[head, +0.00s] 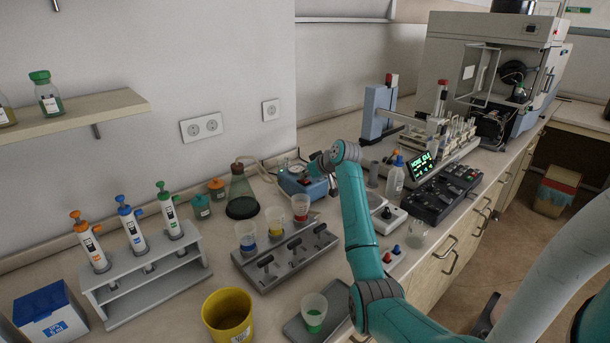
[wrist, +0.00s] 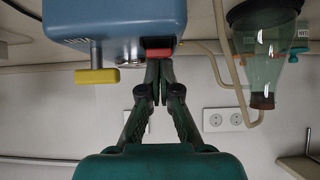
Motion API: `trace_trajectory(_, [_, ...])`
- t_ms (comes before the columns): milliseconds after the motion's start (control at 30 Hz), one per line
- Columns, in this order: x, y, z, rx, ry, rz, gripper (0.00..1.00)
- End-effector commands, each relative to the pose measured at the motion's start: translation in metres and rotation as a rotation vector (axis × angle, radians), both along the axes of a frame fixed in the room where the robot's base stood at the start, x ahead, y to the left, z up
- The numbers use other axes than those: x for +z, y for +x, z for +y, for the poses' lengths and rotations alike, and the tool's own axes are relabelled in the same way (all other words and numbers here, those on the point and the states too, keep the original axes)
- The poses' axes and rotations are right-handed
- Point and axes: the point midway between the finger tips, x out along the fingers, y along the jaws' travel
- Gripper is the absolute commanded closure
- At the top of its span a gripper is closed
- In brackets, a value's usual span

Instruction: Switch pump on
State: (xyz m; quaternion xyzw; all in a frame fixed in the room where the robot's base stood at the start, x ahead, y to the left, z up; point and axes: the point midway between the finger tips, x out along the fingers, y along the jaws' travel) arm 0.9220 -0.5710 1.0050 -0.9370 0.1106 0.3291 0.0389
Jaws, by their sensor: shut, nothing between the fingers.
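The pump (wrist: 110,22) is a blue box, seen upside down at the top of the wrist view. It also shows on the bench in the head view (head: 301,184), partly covered by my arm. A red switch (wrist: 159,53) is on its lower edge in the wrist view. My gripper (wrist: 158,66) is shut and empty, with its fingertips right at the red switch. I cannot tell whether they press it or only touch it. A yellow-ended lever (wrist: 97,76) sticks out of the pump to the left of the fingers.
A filter flask (head: 242,195) with a hose stands left of the pump. Beakers (head: 301,207) and a grey stand (head: 286,256) are in front of it. A wash bottle (head: 395,178) and a black control panel (head: 441,192) are to the right. The spectrometer (head: 490,60) stands at the back.

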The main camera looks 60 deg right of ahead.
Motion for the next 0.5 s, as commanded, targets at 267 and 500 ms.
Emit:
trace_trajectory(267, [0.001,0.005,-0.001,0.0,0.0,0.001,1.0])
trace_trajectory(500, [0.002,0.014,-0.004,0.0,0.0,0.001,1.0])
